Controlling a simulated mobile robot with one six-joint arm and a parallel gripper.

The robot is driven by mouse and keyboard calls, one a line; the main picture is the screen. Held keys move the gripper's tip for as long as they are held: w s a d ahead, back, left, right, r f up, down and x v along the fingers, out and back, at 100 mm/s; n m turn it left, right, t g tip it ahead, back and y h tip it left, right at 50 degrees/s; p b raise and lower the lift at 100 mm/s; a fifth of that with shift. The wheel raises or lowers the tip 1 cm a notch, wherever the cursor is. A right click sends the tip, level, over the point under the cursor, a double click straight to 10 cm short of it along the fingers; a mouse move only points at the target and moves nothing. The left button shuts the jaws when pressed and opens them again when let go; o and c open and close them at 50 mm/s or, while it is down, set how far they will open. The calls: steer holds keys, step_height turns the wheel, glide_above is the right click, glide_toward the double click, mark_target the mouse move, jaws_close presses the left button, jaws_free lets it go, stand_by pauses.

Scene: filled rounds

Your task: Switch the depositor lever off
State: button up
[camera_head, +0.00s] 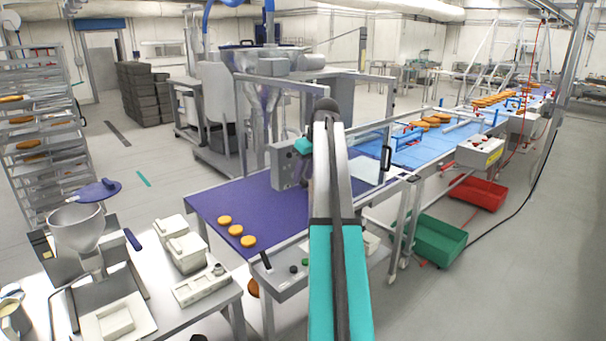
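A black lever (266,261) stands tilted on a grey control panel (291,283) at the front edge of the purple conveyor. A green button (305,262) and a dark button sit on that panel. A dark blue handle (133,239) also shows beside the funnel-shaped hopper (77,229) on the left bench. I cannot tell which of the two is the depositor lever. My teal and white arm rises through the middle of the view and covers part of the panel and conveyor. My gripper's fingers do not show; the arm's far end hides what is behind it.
Several orange rounds (235,230) lie on the purple conveyor (215,203). A grey box (285,167) stands at its far side. A blue conveyor (398,152) continues right. Green (437,240) and red (478,193) crates sit on the floor. A rack (42,125) stands left.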

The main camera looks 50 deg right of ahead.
steer(key=shift+w+f, duration=0.25)
steer(key=shift+f, duration=0.35)
jaws_close()
steer(key=shift+f, duration=0.1)
steer(key=shift+s+f+t+b, duration=0.2)
steer(key=shift+t+b, duration=0.1)
steer(key=shift+b, duration=0.45)
steer(key=shift+f+t+b, duration=0.2)
steer(key=shift+t+b, duration=0.5)
steer(key=shift+b, duration=0.4)
steer(key=shift+w+r, duration=0.1)
